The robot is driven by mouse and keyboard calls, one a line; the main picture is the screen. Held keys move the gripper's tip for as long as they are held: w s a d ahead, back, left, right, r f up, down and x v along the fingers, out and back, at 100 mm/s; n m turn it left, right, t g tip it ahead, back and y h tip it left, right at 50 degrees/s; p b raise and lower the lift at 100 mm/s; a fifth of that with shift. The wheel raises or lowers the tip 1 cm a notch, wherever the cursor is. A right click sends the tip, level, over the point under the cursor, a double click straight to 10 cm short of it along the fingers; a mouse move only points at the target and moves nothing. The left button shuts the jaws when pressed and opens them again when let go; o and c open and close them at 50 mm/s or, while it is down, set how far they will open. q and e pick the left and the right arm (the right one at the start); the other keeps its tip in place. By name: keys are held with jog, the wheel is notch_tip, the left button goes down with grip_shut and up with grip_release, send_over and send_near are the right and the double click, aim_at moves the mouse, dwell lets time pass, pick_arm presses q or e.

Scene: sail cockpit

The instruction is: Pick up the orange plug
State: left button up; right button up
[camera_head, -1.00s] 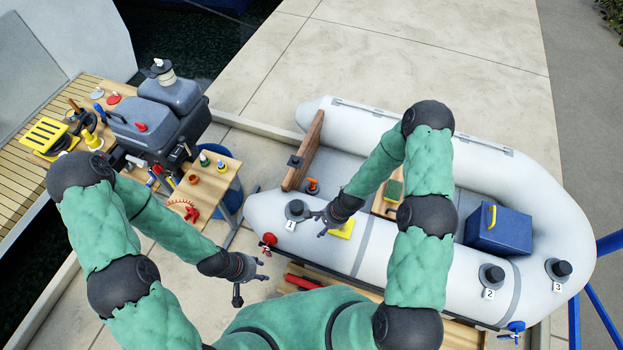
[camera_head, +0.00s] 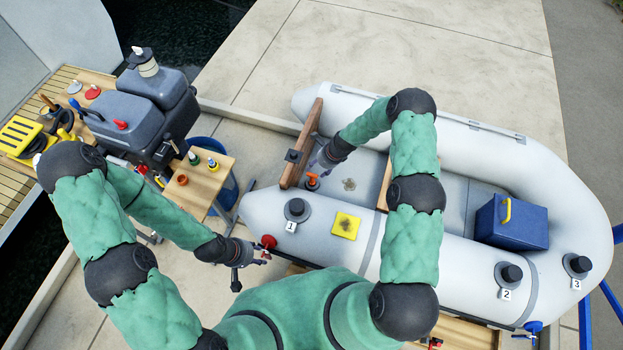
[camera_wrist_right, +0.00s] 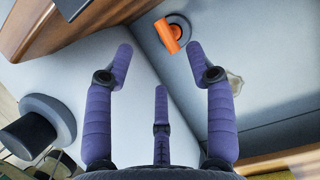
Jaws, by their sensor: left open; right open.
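The orange plug (camera_head: 312,180) stands on the grey floor inside the white boat, near the wooden transom board. In the right wrist view the plug (camera_wrist_right: 167,36) rises tilted from a round dark fitting, beyond my fingertips and roughly between them. My right gripper (camera_wrist_right: 160,50) is open and empty, its fingers apart from the plug. In the head view my right gripper (camera_head: 318,166) is close above the plug. My left gripper (camera_head: 262,254) is open and empty beside the boat's near tube, by a red knob.
The wooden transom (camera_head: 301,145) stands left of the plug. The near tube (camera_head: 262,213) carries numbered black valves (camera_head: 296,207) and a yellow pad (camera_head: 345,225). A blue box (camera_head: 510,222) sits farther right. A small table (camera_head: 205,184) stands left of the boat.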

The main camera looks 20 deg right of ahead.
aim_at(312, 176)
jog(key=x, duration=0.4)
jog(key=shift+f+b, duration=0.15)
jog(key=shift+b, duration=0.2)
jog(key=x, duration=0.3)
jog(key=b+x, duration=0.1)
jog(key=shift+s+d+f, duration=0.2)
jog(key=shift+d+f, duration=0.1)
jog(key=shift+d, duration=0.05)
jog(key=shift+w+a+f, duration=0.15)
jog(key=shift+a+f, duration=0.05)
jog(key=shift+f, duration=0.25)
grip_shut()
